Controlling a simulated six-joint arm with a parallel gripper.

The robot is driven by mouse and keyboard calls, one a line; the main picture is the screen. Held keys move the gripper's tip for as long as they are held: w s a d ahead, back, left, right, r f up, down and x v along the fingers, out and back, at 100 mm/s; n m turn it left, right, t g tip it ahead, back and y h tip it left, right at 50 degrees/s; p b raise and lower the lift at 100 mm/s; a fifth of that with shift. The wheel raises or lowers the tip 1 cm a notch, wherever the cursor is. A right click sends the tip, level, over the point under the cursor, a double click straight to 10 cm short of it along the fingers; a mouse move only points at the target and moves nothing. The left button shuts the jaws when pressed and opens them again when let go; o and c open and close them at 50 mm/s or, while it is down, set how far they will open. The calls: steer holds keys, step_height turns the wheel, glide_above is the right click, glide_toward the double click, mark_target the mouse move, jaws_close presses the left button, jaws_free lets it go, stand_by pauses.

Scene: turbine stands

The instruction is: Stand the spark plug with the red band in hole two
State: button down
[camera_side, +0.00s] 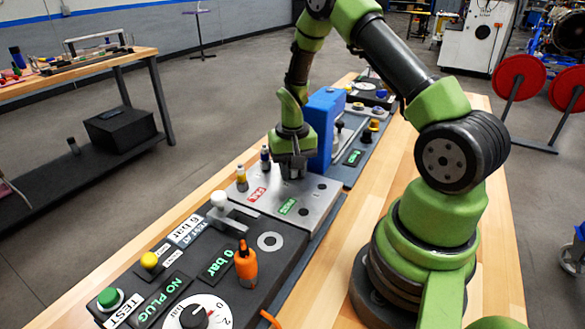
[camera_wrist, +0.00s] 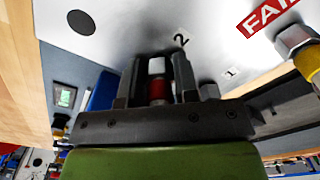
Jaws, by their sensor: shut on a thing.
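My gripper (camera_wrist: 157,80) is shut on the spark plug with the red band (camera_wrist: 157,88), which shows a pale upper part and a red ring between the fingers in the wrist view. In the side view my gripper (camera_side: 291,172) is low over the far end of the grey metal plate (camera_side: 270,205), and the held plug is hidden there. The printed number 2 (camera_wrist: 181,40) is close beside the fingers. The hole at the plug's foot is hidden, so I cannot tell whether the plug is in it.
A yellow-banded plug (camera_side: 241,178) and a blue-banded plug (camera_side: 265,158) stand along the plate's left edge. A blue block (camera_side: 324,125) rises close behind my gripper. The plate bears FAIL and PASS labels and dark round spots. A control panel (camera_side: 215,265) with a lever lies nearer.

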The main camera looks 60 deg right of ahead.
steer(key=c, duration=1.1)
jaws_free()
steer(key=shift+f, duration=0.2)
steer(key=shift+c, duration=1)
steer(key=o, duration=0.6)
steer(key=shift+r, duration=0.45)
steer(key=shift+c, duration=0.2)
steer(key=shift+o, duration=0.6)
steer(key=shift+r, duration=3.15)
